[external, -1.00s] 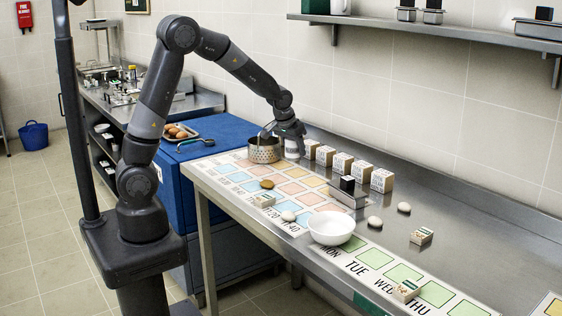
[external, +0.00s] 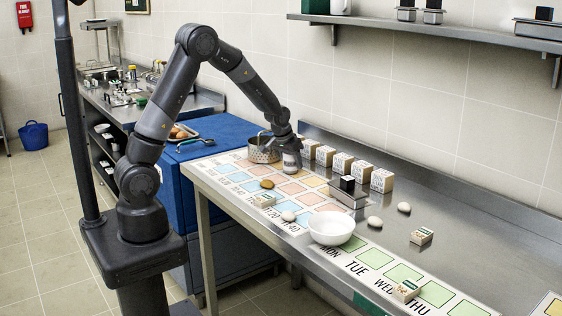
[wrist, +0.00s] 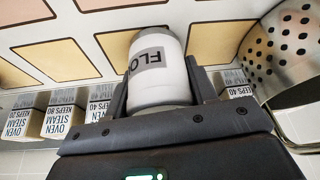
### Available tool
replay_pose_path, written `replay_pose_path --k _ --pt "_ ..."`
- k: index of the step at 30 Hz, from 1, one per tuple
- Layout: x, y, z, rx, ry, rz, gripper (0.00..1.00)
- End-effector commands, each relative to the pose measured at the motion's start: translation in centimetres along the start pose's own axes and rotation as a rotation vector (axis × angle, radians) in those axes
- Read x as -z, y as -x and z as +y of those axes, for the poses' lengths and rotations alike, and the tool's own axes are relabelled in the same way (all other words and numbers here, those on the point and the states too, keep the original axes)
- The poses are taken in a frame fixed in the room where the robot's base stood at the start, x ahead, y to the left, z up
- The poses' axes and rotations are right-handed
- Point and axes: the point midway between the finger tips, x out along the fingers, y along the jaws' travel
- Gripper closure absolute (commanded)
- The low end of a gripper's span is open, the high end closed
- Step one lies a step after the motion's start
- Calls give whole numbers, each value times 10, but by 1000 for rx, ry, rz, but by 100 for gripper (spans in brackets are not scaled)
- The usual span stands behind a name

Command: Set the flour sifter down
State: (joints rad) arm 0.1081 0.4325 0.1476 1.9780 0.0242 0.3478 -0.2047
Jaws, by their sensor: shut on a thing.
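The flour sifter (external: 291,161) is a white can with a grey label reading "FLO". It is in the grasp of my gripper (external: 288,150), near the back edge of the printed chart (external: 207,168). In the wrist view the sifter (wrist: 158,82) is between the two dark fingers of my gripper (wrist: 160,95), with orange chart squares beyond it. Its base is at or close to the counter surface; I cannot tell whether it touches.
A perforated metal pot (external: 263,152) stands just left of the sifter; it also shows close by in the wrist view (wrist: 285,45). Several labelled boxes (external: 342,163) line the wall to the right. A white bowl (external: 331,231) stands nearer the front.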

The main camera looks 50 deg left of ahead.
Motion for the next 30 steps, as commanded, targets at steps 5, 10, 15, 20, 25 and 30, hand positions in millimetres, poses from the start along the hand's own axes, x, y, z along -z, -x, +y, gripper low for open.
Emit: replay_pose_path --k 5,10,15,20,25,30 --pt "-1 -2 0 0 0 0 42" --pt "-1 -2 0 0 0 0 28" --pt "-1 -2 0 0 0 0 27" --pt "1 2 0 0 0 1 27" --pt "1 21 0 -1 0 3 27" --pt "1 54 1 -2 -1 4 27"
